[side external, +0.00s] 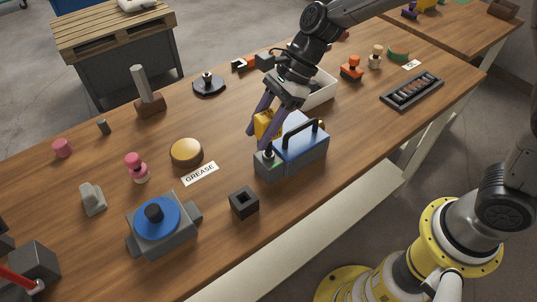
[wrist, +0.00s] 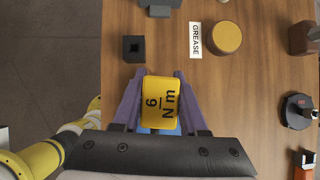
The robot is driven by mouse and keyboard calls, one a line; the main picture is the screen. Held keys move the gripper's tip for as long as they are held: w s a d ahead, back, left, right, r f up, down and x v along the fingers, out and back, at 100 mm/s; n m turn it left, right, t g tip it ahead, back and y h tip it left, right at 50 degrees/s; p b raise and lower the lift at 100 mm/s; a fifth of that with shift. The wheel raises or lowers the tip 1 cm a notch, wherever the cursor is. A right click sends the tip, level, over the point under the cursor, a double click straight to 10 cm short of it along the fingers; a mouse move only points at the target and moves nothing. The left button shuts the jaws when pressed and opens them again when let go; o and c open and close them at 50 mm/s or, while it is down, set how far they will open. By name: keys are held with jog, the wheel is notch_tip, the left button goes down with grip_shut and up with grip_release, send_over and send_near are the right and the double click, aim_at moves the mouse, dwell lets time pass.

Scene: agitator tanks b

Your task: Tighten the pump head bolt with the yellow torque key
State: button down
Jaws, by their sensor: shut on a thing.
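My gripper (wrist: 160,105) is shut on the yellow torque key (wrist: 160,97), a yellow block marked with a digit and "N m". In the side view the key (side external: 266,124) is between my purple fingers, at the left end of a blue and grey case with a black handle (side external: 303,148). Part of the key is hidden by the fingers and case; I cannot tell whether they touch. A grey housing with a blue disc and black top piece (side external: 155,216), apparently the pump head and bolt, stands at front left. Only its grey edge (wrist: 160,6) shows in the wrist view.
A black square-holed block (side external: 244,203) stands between the case and housing. A GREASE label (side external: 200,173) and round tan-topped tin (side external: 187,152) lie behind it. A white tray (side external: 320,91) is behind the case. A grey slotted rack (side external: 412,91) is at right.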

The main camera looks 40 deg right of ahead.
jog(key=shift+r, duration=1.35)
jog(key=shift+r, duration=1.95)
jog(key=n+g, duration=0.2)
jog(key=n, duration=0.1)
jog(key=shift+s, duration=0.15)
jog(key=n, duration=0.1)
jog(key=n+g, duration=0.1)
jog(key=n, duration=0.1)
jog(key=shift+s+h, duration=0.3)
jog(key=shift+s+d+n+g, duration=0.1)
jog(key=shift+n+g, duration=0.5)
jog(key=shift+n, duration=0.2)
